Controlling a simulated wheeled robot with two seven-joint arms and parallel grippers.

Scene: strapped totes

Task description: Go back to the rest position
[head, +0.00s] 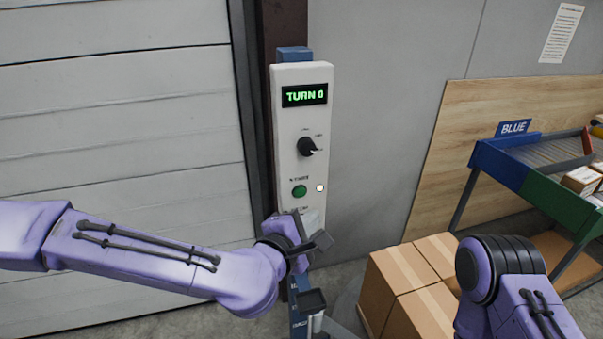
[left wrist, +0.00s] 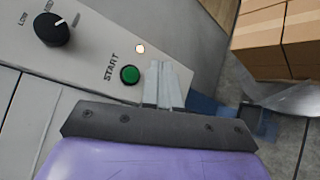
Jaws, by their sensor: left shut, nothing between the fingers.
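My left arm comes in from the left in the head view, and its gripper (head: 316,225) is in front of the lower part of a white control panel (head: 289,122). In the left wrist view the left gripper (left wrist: 162,66) has its two fingers together, with nothing between them. Its tips are close beside the green START button (left wrist: 130,75); I cannot tell whether they touch the panel. The button also shows in the head view (head: 299,191), with a small lit lamp (head: 320,188) beside it. My right arm shows at the lower right, but its gripper is out of view.
The panel has a black knob (head: 307,147) and a display (head: 304,95) with green text reading "TURN 0". Cardboard boxes (head: 400,280) stand right of the panel post. A blue and green rack (head: 520,175) with a BLUE sign is farther right. A grey shutter door (head: 120,110) fills the left.

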